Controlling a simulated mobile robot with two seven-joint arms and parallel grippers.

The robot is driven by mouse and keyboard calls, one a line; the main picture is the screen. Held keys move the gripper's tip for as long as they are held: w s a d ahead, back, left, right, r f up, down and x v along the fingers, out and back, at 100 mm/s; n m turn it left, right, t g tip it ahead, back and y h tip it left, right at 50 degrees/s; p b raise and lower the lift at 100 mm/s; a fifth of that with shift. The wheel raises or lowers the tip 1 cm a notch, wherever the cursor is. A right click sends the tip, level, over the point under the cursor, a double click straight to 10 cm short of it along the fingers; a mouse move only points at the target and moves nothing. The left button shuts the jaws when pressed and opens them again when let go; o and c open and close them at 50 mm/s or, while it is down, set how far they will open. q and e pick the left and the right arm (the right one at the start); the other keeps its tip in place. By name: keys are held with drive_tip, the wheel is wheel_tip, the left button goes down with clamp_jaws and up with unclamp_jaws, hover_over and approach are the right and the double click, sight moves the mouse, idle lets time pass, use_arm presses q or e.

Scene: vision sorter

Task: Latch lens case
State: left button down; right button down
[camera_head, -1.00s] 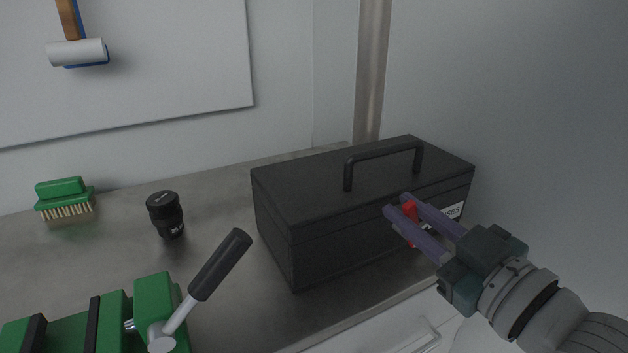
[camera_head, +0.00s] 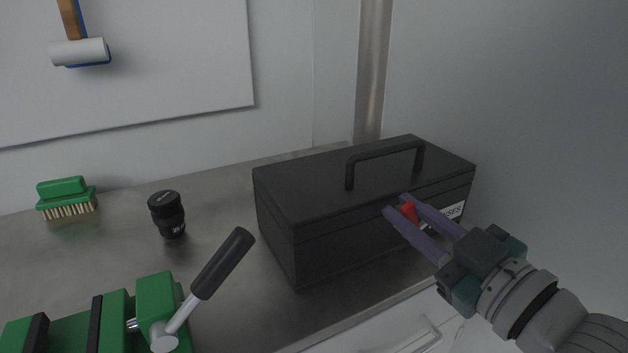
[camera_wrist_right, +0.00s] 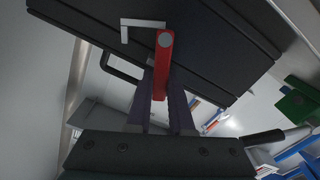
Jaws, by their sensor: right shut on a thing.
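The black lens case (camera_head: 330,235) stands on the grey bench with its lid down and its top handle (camera_head: 385,158) upright. A red latch (camera_head: 410,211) is on its front, beside a partly hidden white label (camera_head: 453,210). My right gripper (camera_head: 402,204) is at the case front with its purple fingers around the red latch, shut on it. In the right wrist view the red latch (camera_wrist_right: 163,62) runs between the fingers (camera_wrist_right: 160,100), next to a pale bracket (camera_wrist_right: 136,24) on the case front (camera_wrist_right: 215,45). My left gripper is not in view.
A black lens (camera_head: 167,214) and a green brush (camera_head: 66,198) stand on the bench left of the case. A green vise (camera_head: 155,305) with a dark-handled lever (camera_head: 222,263) is at the front left. A wall is close behind the case.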

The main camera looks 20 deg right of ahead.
sight(367, 236)
drive_tip(key=n, duration=0.1)
drive_tip(key=a+n, duration=0.1)
drive_tip(key=n, duration=0.1)
drive_tip(key=shift+a+f, duration=0.1)
drive_tip(key=shift+f, duration=0.25)
drive_tip(key=n, duration=0.1)
drive_tip(key=f+n+b, duration=0.1)
drive_tip(key=shift+a+n, duration=0.4)
drive_tip(key=n, duration=0.1)
drive_tip(key=f+n+b, duration=0.1)
drive_tip(key=n, duration=0.1)
drive_tip(key=shift+s+a+f+n, duration=0.1)
drive_tip(key=shift+a+f+n, duration=0.1)
drive_tip(key=shift+a+n, duration=0.15)
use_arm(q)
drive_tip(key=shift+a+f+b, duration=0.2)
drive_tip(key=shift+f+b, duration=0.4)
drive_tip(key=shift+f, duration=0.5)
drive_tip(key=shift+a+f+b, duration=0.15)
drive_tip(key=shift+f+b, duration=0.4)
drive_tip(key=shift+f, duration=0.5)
use_arm(e)
drive_tip(key=shift+a+f+n, duration=0.1)
drive_tip(key=shift+f+n, duration=0.25)
drive_tip(key=shift+n, duration=0.6)
drive_tip(key=shift+a+f+n, duration=0.1)
drive_tip(key=shift+f+n, duration=0.25)
drive_tip(key=shift+n, duration=0.55)
drive_tip(key=c, duration=0.8)
unclamp_jaws()
